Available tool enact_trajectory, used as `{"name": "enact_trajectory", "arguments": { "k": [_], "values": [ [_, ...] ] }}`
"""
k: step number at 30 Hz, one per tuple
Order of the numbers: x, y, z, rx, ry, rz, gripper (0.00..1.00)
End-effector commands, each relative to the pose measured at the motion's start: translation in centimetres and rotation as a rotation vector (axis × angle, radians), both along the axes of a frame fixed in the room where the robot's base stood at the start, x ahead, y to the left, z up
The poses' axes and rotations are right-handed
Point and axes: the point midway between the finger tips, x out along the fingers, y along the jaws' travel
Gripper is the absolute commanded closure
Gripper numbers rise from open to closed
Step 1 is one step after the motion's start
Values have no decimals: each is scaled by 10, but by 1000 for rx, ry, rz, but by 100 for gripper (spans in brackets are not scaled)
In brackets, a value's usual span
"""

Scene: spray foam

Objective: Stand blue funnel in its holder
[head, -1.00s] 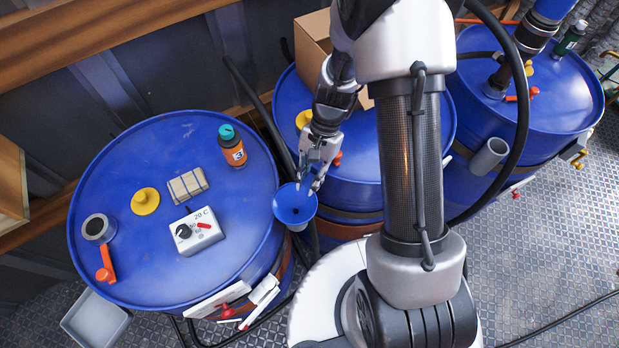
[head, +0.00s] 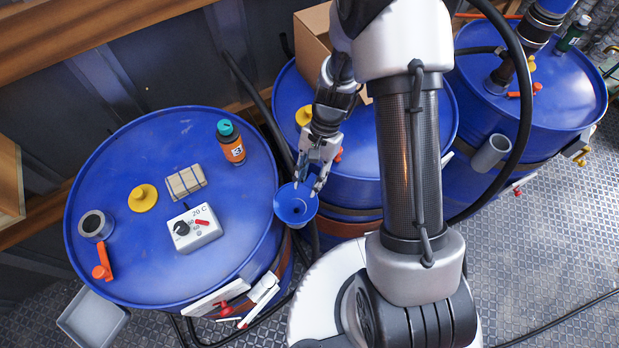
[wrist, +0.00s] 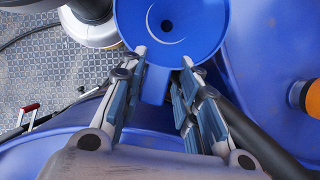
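I cannot tell whether that piece is a holder. In the wrist view the funnel (wrist: 168,24) shows its round mouth and outlet, and a blue tab (wrist: 157,86) reaches back between my fingers. My gripper (head: 308,184) is at the funnel's rim. In the wrist view the gripper (wrist: 164,58) has its fingers apart on both sides of the tab, with narrow gaps. A grey cup-like holder (head: 490,153) is on the right barrel's side.
The left barrel (head: 120,180) carries a brown bottle (head: 231,143), a grey control box (head: 195,230), a yellow cap (head: 143,198) and a grey ring (head: 96,226). A cardboard box (head: 314,45) stands on the middle barrel (head: 420,130). Black hoses run behind.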

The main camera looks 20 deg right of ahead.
Motion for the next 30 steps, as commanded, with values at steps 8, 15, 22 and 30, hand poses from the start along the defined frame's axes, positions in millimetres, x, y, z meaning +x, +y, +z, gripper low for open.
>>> {"name": "enact_trajectory", "arguments": {
  "k": [8, 15, 22, 30],
  "values": [
    [0, 0, 0, 0, 0, 0, 58],
    [2, -1, 4, 1, -1, 0, 58],
    [15, -13, 39, 0, -7, -2, 58],
    [31, -29, 88, -1, -5, -1, 58]
  ]
}}
